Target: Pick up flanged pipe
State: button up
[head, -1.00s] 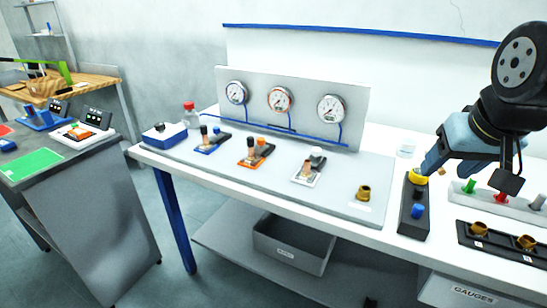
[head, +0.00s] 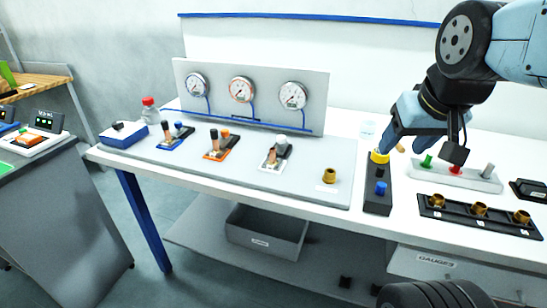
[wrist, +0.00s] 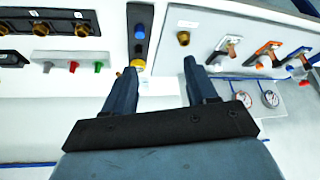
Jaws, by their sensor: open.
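Several short brass fittings with wider ends could be the flanged pipe; I cannot tell which one is meant. One brass fitting (head: 329,175) stands alone at the right end of the grey panel, and it also shows in the wrist view (wrist: 183,38). Three more brass fittings (head: 479,209) sit in a black tray (head: 455,220) at the right. My gripper (head: 408,150) hangs above the bench near a black block with yellow and blue knobs. In the wrist view my gripper (wrist: 161,65) is open, with nothing between its fingers.
The black block (head: 378,200) stands between the grey panel (head: 235,175) and the black tray. A pale rack (head: 485,181) with green, red and grey pegs lies behind the tray. Valves and a gauge board (head: 315,95) fill the left. A grey bin (head: 265,235) sits below.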

aim_at(271, 162)
jog(key=z, duration=0.55)
jog(key=i, duration=0.1)
jog(key=u, duration=2.7)
jog(key=k, duration=1.35)
jog(key=z, duration=0.85)
jog(key=i, duration=1)
jog(key=z, duration=0.1)
